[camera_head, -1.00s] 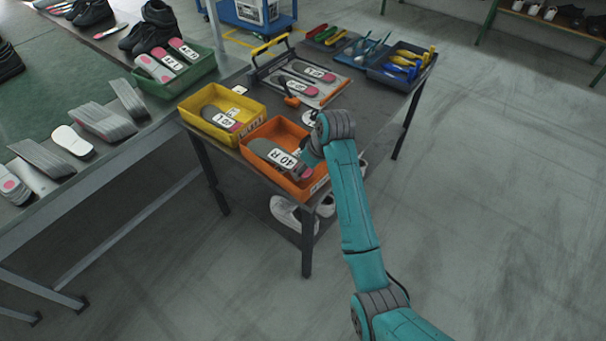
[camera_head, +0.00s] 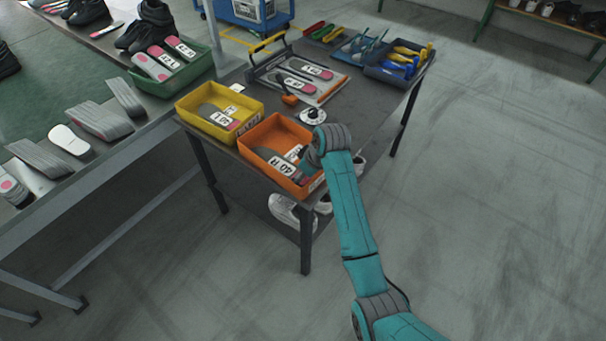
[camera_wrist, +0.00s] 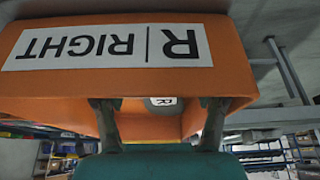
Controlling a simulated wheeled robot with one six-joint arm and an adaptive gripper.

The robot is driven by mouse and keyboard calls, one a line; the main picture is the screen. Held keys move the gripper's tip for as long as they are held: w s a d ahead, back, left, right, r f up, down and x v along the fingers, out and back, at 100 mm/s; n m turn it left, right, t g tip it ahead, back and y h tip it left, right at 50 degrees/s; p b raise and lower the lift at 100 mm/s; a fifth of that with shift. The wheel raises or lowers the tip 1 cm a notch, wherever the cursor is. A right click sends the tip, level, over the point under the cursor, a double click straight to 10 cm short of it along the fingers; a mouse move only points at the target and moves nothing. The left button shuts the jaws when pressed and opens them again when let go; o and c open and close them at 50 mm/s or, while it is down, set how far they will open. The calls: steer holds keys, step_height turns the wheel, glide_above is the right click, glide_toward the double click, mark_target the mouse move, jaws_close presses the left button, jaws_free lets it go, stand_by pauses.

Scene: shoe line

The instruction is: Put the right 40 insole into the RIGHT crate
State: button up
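The orange crate (camera_head: 248,141) stands at the front corner of the dark table; the wrist view shows its "R RIGHT" label upside down on its wall (camera_wrist: 232,60). A grey insole labelled "40 R" (camera_head: 281,166) lies inside it, tilted, partly hidden by the crate wall. A second white label shows beside it, probably another insole. My gripper (camera_wrist: 160,122) is at the crate's near right side, its fingers apart. A grey end with an "R" label (camera_wrist: 163,102) shows between and beyond the fingers; no grip on it is visible.
The yellow crate (camera_head: 184,113) with an insole stands left of the orange one. A bench with insole stacks (camera_head: 100,120) is at left.

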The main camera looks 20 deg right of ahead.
steer(key=v, duration=1.2)
steer(key=shift+s+r, duration=0.1)
stand_by(0.4)
